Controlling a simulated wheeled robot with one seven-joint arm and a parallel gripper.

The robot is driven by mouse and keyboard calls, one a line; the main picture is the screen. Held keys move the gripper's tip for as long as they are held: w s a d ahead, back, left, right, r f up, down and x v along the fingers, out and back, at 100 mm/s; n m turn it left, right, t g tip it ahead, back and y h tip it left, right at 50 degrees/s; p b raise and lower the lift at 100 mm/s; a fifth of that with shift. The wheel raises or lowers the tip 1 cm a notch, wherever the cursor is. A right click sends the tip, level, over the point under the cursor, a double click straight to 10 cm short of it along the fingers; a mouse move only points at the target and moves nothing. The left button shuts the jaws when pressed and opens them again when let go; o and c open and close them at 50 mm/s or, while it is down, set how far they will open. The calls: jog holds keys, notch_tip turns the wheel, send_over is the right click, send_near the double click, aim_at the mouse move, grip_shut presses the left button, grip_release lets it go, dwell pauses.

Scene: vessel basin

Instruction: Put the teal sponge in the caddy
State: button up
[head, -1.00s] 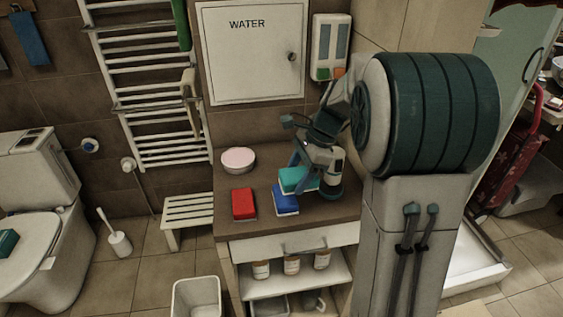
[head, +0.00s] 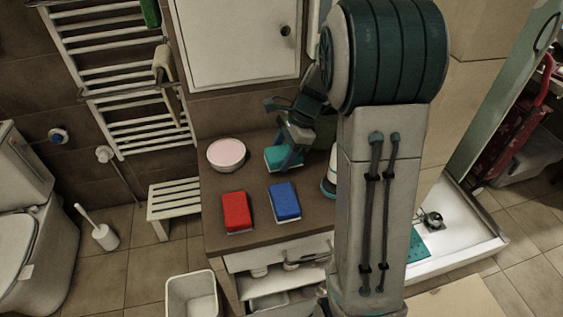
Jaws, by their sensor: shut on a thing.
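The teal sponge (head: 283,160) is held in my gripper (head: 291,157) over the back part of the brown counter (head: 263,226). My gripper is shut on it, and its blue-grey fingers cover part of the sponge. The sponge is behind the blue sponge and apart from it. I cannot tell exactly how high it is above the counter. I cannot make out a caddy in this view. My arm hides the right end of the counter.
A blue sponge (head: 285,202) and a red sponge (head: 236,212) lie near the counter front. A white stool (head: 174,206) and a bin (head: 193,294) stand on the floor.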

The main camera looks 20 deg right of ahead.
jog(key=shift+f, duration=1.8)
jog(key=shift+f, duration=0.15)
jog(key=o, duration=1)
jog(key=shift+o, duration=0.2)
